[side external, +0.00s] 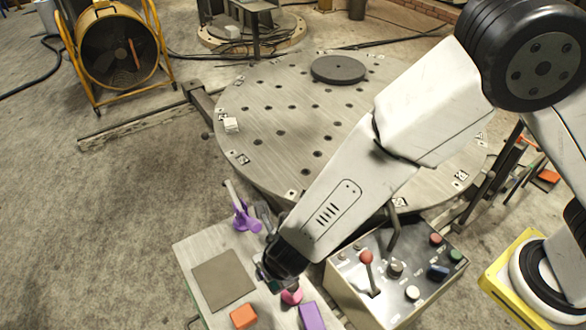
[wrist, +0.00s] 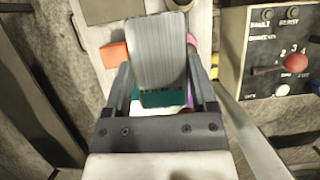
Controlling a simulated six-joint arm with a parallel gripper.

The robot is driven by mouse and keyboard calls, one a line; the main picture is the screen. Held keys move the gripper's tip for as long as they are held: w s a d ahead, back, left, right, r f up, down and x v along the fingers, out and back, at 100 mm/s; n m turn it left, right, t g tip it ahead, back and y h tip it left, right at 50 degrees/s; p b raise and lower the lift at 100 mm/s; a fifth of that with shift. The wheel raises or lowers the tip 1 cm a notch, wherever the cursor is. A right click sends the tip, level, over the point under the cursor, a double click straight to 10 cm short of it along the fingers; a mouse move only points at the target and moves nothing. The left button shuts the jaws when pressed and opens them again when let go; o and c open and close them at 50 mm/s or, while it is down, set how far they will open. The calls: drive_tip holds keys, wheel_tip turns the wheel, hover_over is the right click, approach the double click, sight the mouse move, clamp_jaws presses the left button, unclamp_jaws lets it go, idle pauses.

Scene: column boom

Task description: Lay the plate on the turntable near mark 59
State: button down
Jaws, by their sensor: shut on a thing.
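The turntable (side external: 268,165) is a large round grey metal disc with rows of holes, in the middle of the side view. Small black-and-white marks, one at the left rim (side external: 242,159), sit around its edge; their numbers are too small to read. My gripper (side external: 268,278) is low over the small table in front of the turntable. In the wrist view my gripper (wrist: 163,95) is shut on the plate (wrist: 160,50), a grey brushed-metal piece standing out between the fingers, with a teal part below it. The plate is mostly hidden by my arm in the side view.
The table holds a brown mat (side external: 222,280), an orange block (side external: 243,316), a purple block (side external: 312,317), a pink thing (side external: 291,297) and a purple stand (side external: 243,218). A control box (side external: 350,300) stands right. The turntable bears a dark disc (side external: 339,69) and white block (side external: 231,125).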

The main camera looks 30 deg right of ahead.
drive_tip(key=shift+w+d+r+m+h, duration=0.2)
drive_tip(key=shift+w+d+m+h, duration=0.1)
drive_tip(key=shift+w+d+m, duration=0.25)
drive_tip(key=w+d+r+m+g+h, duration=0.2)
drive_tip(key=w+d+m, duration=0.2)
drive_tip(key=d+m, duration=0.35)
drive_tip(key=w+d+r+m+g+h, duration=0.2)
drive_tip(key=w+d+m, duration=0.1)
drive_tip(key=d+m, duration=0.45)
drive_tip(key=d+r+m+g+y, duration=0.2)
drive_tip(key=d+r+m, duration=0.1)
drive_tip(key=d+m, duration=0.4)
drive_tip(key=s+d+r+m+g+y, duration=0.1)
drive_tip(key=d+r+m+g+y, duration=0.1)
drive_tip(key=d+m, duration=0.6)
drive_tip(key=shift+r+m+g+y, duration=0.3)
drive_tip(key=shift+r+m+g, duration=0.15)
drive_tip(key=shift+m, duration=1.9)
drive_tip(key=shift+s+a, duration=0.1)
